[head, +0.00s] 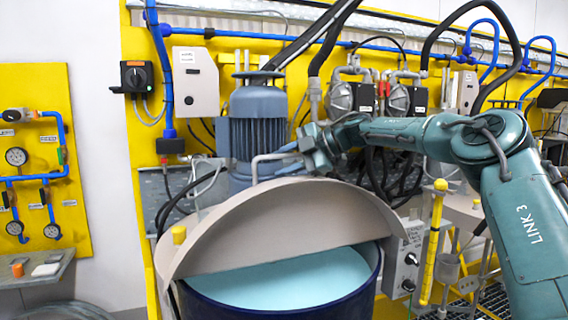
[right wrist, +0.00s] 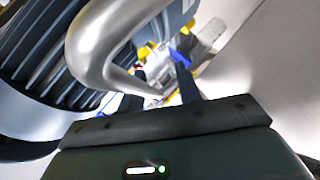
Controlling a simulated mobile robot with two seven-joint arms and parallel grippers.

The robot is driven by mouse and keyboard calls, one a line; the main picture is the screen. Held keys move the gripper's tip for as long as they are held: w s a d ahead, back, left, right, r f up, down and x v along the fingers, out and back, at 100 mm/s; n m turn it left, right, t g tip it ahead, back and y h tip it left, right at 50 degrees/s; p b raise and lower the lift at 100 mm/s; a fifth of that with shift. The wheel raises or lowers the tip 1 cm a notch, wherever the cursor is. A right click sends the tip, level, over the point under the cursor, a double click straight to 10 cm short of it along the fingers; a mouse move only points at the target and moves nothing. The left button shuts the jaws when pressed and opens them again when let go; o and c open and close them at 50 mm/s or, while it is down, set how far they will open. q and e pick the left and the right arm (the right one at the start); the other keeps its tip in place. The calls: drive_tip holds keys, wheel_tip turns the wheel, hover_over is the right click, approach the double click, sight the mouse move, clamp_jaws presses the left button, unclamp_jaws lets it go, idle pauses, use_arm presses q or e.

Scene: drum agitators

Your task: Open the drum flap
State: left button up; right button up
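The large dark blue drum (head: 285,307) stands low in the centre of the head view, with light blue liquid (head: 285,280) in it. Its grey flap (head: 290,218) is tilted up, leaving the front of the drum uncovered. A bent metal handle (head: 262,160) shows at the flap's top edge, and it also shows large in the right wrist view (right wrist: 95,50). My right gripper (head: 292,150) is at the handle. In the right wrist view its two dark fingers (right wrist: 160,85) are apart, with the handle beside and partly between them; contact is unclear. My left gripper is out of view.
A grey-blue motor (head: 256,125) stands right behind the flap. A yellow panel (head: 150,80) with pipes and hoses backs the drum. A yellow post (head: 433,240) and a control box (head: 402,262) stand to the right. Gauges (head: 16,157) hang at the left.

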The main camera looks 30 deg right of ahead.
drive_tip(key=b+v, duration=0.2)
drive_tip(key=v, duration=1.1)
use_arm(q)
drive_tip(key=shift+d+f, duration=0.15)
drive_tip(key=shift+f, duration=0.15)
use_arm(e)
drive_tip(key=shift+s, duration=0.1)
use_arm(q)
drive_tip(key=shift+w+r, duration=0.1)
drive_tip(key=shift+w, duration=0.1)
